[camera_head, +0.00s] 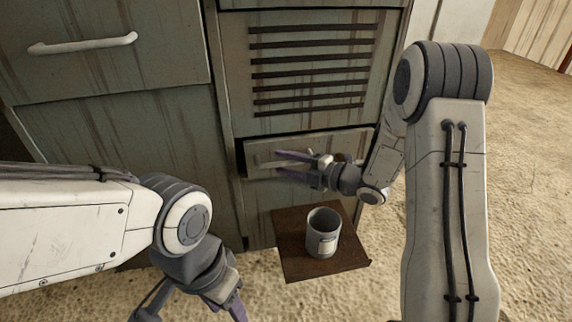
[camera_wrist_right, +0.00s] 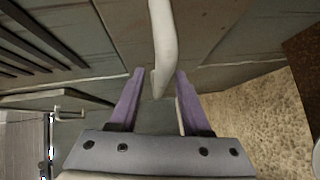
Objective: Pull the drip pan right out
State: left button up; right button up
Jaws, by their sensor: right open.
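The drip pan (camera_head: 288,145) is the low, wide grey-green front under the slatted panel. I cannot tell whether it sits flush or slightly out. My right gripper (camera_head: 279,163) is in front of it, fingers pointing left across the front. In the right wrist view the pale bar handle (camera_wrist_right: 163,42) reaches down between the open fingertips (camera_wrist_right: 158,88), with gaps on both sides. In the head view the arm and fingers hide much of the handle. My left gripper (camera_head: 226,302) is low in the picture, cut off by the bottom edge, away from the pan.
A larger drawer with a white handle (camera_head: 82,44) is at upper left. The slatted panel (camera_head: 325,60) is above the pan. Ground at right is open.

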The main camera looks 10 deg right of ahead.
grip_shut()
dwell(1.4)
